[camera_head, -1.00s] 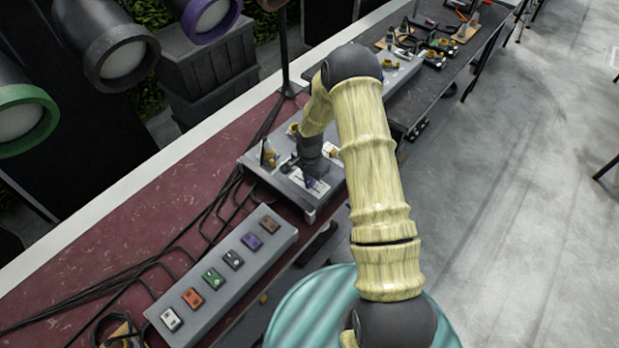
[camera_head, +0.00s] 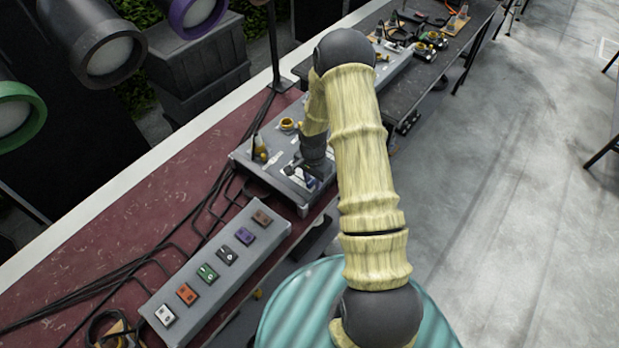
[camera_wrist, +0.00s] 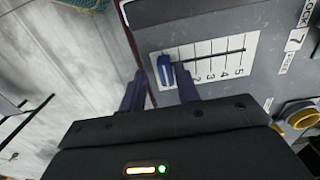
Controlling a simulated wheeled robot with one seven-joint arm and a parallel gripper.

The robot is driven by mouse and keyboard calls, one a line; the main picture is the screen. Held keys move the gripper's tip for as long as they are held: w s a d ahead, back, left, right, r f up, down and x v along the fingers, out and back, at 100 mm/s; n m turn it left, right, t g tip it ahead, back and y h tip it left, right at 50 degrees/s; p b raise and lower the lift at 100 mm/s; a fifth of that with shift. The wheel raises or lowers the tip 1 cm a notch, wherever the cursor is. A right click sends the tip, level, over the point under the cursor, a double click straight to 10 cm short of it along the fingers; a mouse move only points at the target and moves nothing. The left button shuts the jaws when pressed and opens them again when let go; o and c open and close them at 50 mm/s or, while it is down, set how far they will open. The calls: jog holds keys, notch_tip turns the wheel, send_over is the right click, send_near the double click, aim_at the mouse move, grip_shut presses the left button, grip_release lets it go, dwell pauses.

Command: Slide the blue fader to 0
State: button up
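The blue fader (camera_wrist: 166,71) sits at the left end of its slot in the wrist view, on a white scale plate (camera_wrist: 217,48). The numbers 2 to 5 show to its right, with 5 farthest; any lower marks are hidden or unclear. My gripper (camera_wrist: 160,72) is open, one dark finger on each side of the fader. The right finger is close to the fader; I cannot tell if it touches. In the head view my gripper (camera_head: 302,170) is low over the grey control box (camera_head: 243,158), and the fader is hard to make out.
A yellow-ringed round control (camera_wrist: 298,115) and a lock label are at right in the wrist view. A grey switch panel (camera_head: 215,275) with coloured switches lies nearer on the red table (camera_head: 130,215). Black cables (camera_head: 150,262) run beside it. Stage lamps (camera_head: 95,45) hang at upper left.

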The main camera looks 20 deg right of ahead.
aim_at(312, 182)
jog(key=shift+w+a+r, duration=0.1)
jog(key=shift+w, duration=0.05)
notch_tip(312, 182, up, 17)
jog(key=b, duration=0.4)
jog(key=shift+r+b, duration=0.15)
jog(key=shift+b, duration=0.2)
dwell(0.5)
jog(key=s+a+r+n+t, duration=0.1)
jog(key=s+a+r+n, duration=0.1)
jog(key=s+n, duration=0.4)
jog(key=s+a+r+n+t, duration=0.1)
jog(key=s+a+n, duration=0.3)
jog(key=s, duration=0.7)
jog(key=shift+s+a+r+n+t+b, duration=0.15)
jog(key=shift+a+r+n+t+b, duration=0.2)
jog(key=shift+r+n, duration=0.4)
jog(key=shift+f, duration=0.15)
